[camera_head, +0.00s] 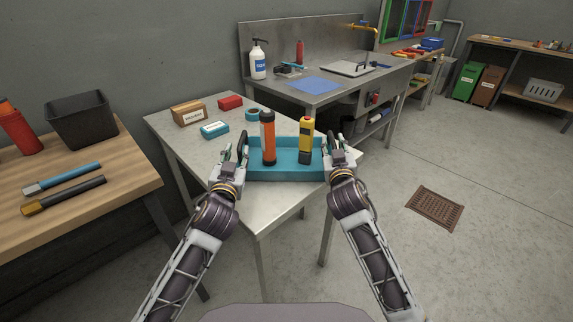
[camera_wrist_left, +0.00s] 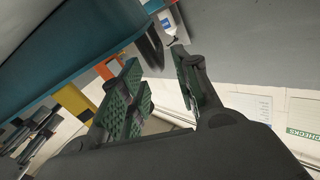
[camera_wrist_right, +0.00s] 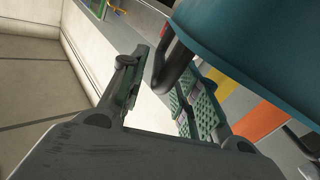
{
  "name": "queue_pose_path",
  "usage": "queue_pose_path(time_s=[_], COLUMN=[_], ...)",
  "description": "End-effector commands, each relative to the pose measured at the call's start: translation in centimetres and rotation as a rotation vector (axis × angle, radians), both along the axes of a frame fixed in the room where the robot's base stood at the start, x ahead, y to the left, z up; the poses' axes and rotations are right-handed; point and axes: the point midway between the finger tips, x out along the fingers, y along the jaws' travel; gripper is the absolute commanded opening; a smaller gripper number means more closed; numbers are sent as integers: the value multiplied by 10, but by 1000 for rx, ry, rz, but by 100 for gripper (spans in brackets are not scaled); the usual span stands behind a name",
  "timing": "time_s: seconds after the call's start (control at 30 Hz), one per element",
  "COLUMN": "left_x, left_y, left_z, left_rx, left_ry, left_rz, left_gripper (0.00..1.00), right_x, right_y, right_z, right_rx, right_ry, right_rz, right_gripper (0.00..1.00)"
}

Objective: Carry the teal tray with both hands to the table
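The teal tray (camera_head: 285,172) is at the grey metal table's front right part; I cannot tell if it rests on the top. An orange and black flashlight (camera_head: 268,138) and a yellow and black device (camera_head: 306,140) stand upright in it. My left gripper (camera_head: 230,155) is at the tray's left end, my right gripper (camera_head: 338,153) at its right end. In the left wrist view, the fingers (camera_wrist_left: 160,88) are apart, with a dark handle (camera_wrist_left: 152,47) near the gap. In the right wrist view, the fingers (camera_wrist_right: 160,98) are apart, with the other handle (camera_wrist_right: 174,62) between or just beyond them.
The grey table (camera_head: 180,145) also bears a cardboard box (camera_head: 188,114), a red box (camera_head: 230,102), a blue-white box (camera_head: 214,129) and a dark tape roll (camera_head: 252,113). A wooden bench (camera_head: 120,165) is at left, a sink counter (camera_head: 310,97) behind. The floor at right is open around a brown grate (camera_head: 435,207).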

Motion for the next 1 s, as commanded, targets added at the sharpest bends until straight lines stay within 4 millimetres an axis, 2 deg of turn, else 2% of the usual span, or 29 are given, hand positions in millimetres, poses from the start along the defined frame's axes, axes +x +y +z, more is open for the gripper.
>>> queue_pose_path(time_s=[0.7,1.0], left_x=[0,0], left_y=[0,0], left_z=[0,0], left_rx=[0,0], left_ry=[0,0], left_rz=[0,0], left_gripper=[32,32], right_x=[-68,-85], right_y=[2,3], right_z=[-1,-1], right_rx=[1,0], right_ry=[2,2], right_rz=[1,1], right_gripper=[32,32])
